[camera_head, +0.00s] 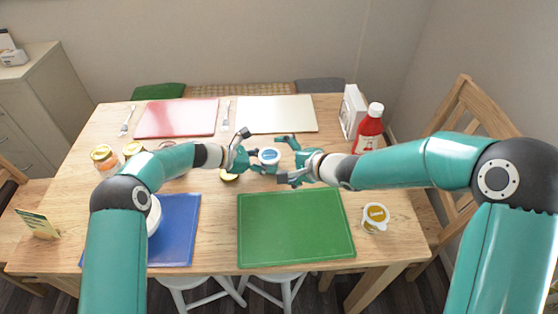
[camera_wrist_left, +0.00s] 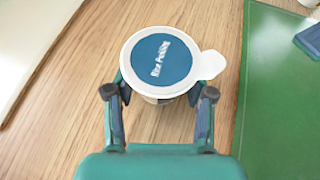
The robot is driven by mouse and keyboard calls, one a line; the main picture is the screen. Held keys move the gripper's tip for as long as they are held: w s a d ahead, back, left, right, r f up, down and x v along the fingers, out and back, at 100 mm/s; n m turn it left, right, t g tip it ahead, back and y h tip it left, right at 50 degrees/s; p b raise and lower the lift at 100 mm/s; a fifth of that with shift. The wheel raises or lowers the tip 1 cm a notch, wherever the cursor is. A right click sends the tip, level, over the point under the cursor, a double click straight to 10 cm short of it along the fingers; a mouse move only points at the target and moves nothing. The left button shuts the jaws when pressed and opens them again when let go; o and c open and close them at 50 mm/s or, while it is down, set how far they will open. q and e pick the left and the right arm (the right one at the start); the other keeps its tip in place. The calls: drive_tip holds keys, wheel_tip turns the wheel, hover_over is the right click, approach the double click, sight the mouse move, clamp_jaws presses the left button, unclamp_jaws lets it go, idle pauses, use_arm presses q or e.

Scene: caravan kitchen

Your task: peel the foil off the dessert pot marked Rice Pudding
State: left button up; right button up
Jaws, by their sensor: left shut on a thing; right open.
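The dessert pot marked Rice Pudding (camera_wrist_left: 160,68) has a white rim and a blue round label on its foil lid. Its foil tab (camera_wrist_left: 208,66) sticks out to the right in the left wrist view. In the head view the pot (camera_head: 269,156) is between my two grippers. My left gripper (camera_wrist_left: 158,97) is shut on the pot's body below the rim, and the lid is still flat over the top. My right gripper (camera_head: 283,160) is open just right of the pot. Whether its fingers touch the tab cannot be told.
A green mat (camera_head: 296,228) lies in front, with another pot (camera_head: 375,217) right of it. A blue mat (camera_head: 180,235) holds a white bowl at left. Red (camera_head: 177,118) and cream (camera_head: 277,114) mats lie behind. A ketchup bottle (camera_head: 369,130) stands at right, jars (camera_head: 104,158) at left.

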idle(0.3)
drive_tip(key=v, duration=1.2)
drive_tip(key=shift+w, duration=0.1)
